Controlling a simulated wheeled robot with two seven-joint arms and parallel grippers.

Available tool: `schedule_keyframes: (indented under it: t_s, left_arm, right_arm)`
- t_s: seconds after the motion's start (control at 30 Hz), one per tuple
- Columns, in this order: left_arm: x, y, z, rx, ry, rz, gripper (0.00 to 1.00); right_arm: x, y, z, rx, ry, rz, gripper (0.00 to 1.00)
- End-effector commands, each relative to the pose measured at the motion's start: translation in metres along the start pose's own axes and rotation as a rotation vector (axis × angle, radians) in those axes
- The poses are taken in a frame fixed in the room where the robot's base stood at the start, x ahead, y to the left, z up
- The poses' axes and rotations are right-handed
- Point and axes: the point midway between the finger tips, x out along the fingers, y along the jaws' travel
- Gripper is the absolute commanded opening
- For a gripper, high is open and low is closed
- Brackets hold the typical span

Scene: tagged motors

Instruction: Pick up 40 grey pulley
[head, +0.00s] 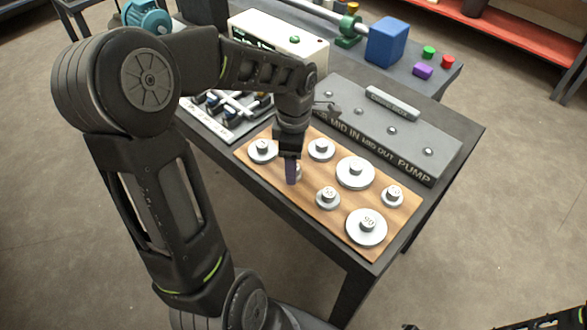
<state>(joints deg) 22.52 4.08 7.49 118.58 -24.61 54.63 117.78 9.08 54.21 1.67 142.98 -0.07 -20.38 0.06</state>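Several grey pulleys with raised hubs sit on a wooden board (345,230). A large front pulley (366,233) appears marked 90. Others are a small middle pulley (328,203), a right pulley (393,201), a large centre pulley (355,178), a back pulley (321,154) and a left pulley (262,156). I cannot read a 40 on any. My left gripper (291,179) points down over the board's left part, its purple finger in front of another, mostly hidden pulley (298,173). I cannot tell whether it is open or touching that pulley.
A grey panel lettered "MID IN MID OUT PUMP" (400,140) stands behind the board. A parts tray (228,122) and a white box (290,38) are at the back left. A blue block (385,42) sits on the far table. Part of my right arm shows at bottom right.

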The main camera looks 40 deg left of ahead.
Motion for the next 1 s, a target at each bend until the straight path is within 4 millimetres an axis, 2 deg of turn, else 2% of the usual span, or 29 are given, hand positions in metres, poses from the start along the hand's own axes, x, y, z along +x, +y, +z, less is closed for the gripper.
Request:
schedule_keyframes:
  t_s: [0.1, 0.2, 0.77, 1.0]
  left_arm:
    - [0.015, 0.000, 0.000, 0.001, 0.000, -0.002, 0.62]
    - [0.020, 0.000, 0.000, 0.000, 0.000, 0.000, 0.62]
    - [0.019, 0.000, 0.000, 0.001, 0.000, 0.001, 0.62]
    - [0.019, 0.000, 0.000, 0.001, 0.000, 0.001, 0.43]
  right_arm:
    - [-0.002, -0.001, 0.000, 0.000, 0.000, 0.000, 0.36]
    - [-0.002, -0.001, 0.000, 0.000, 0.000, 0.000, 0.36]
    - [-0.002, -0.001, 0.000, 0.000, 0.000, 0.000, 0.36]
    - [-0.002, -0.001, 0.000, 0.000, 0.000, 0.000, 0.36]
